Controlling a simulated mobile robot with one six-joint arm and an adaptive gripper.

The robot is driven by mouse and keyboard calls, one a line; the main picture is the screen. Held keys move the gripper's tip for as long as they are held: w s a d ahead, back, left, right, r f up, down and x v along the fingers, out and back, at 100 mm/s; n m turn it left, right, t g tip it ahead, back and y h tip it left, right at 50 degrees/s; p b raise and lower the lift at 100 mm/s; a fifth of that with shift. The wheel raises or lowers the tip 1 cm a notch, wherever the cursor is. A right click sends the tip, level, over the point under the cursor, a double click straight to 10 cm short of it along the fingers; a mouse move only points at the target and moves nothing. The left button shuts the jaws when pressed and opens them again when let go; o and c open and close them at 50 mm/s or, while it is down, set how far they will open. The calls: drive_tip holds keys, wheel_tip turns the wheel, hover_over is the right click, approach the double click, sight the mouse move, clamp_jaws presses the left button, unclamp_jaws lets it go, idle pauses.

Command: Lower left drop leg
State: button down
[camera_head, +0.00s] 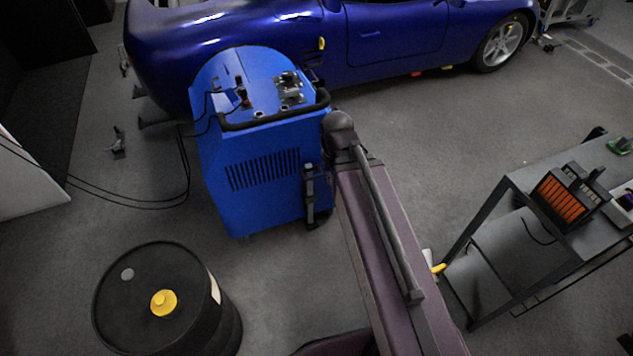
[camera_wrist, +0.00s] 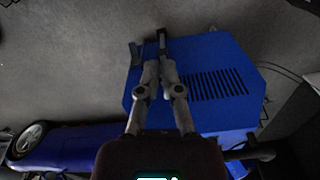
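The blue dynamometer cabinet (camera_head: 262,185) stands on the floor beside a blue car; its vented side also shows in the wrist view (camera_wrist: 225,115). A dark upright leg part (camera_head: 311,197) is at its right front edge in the head view. In the wrist view a dark bar (camera_wrist: 162,40) and a second dark piece (camera_wrist: 136,52) stick out past the cabinet's edge. My gripper (camera_wrist: 159,68) is over the cabinet, its fingertips close together near the bar's inner end. Whether they touch or grip it is unclear. In the head view my arm hides the gripper.
The blue car (camera_head: 380,35) is behind the cabinet. A black drum (camera_head: 125,305) with a yellow cap stands front left. A grey metal cart (camera_head: 530,185) with equipment stands at the right. Black cables (camera_head: 186,175) hang from the cabinet's left side. Open floor lies between car and cart.

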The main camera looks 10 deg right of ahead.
drive_tip(key=w+d+f+t+y+b, duration=0.1)
drive_tip(key=w+d+f+t+b, duration=0.1)
drive_tip(key=w+f+b, duration=0.5)
drive_tip(key=w+d+f+t+y+b, duration=0.1)
drive_tip(key=w+d+f+t+b, duration=0.1)
drive_tip(key=w+f+b, duration=0.5)
drive_tip(key=w+d+f+n+t+b, duration=0.1)
drive_tip(key=w+d+f+b, duration=0.3)
drive_tip(key=w, duration=1.2)
drive_tip(key=shift+f+t+y+b, duration=0.55)
drive_tip(key=shift+f+b, duration=1.1)
drive_tip(key=shift+b, duration=1.55)
drive_tip(key=shift+s+f+b+x, duration=0.25)
drive_tip(key=shift+s+b+x, duration=0.15)
drive_tip(key=shift+b+x, duration=1.7)
drive_tip(key=shift+s+f+b+x, duration=0.25)
drive_tip(key=shift+s+b+x, duration=0.1)
drive_tip(key=shift+b+x, duration=1.7)
drive_tip(key=shift+s+f+b+x, duration=0.25)
drive_tip(key=shift+s+b+x, duration=0.15)
drive_tip(key=shift+b+x, duration=1.65)
drive_tip(key=shift+w+f, duration=0.1)
drive_tip(key=shift+f, duration=0.05)
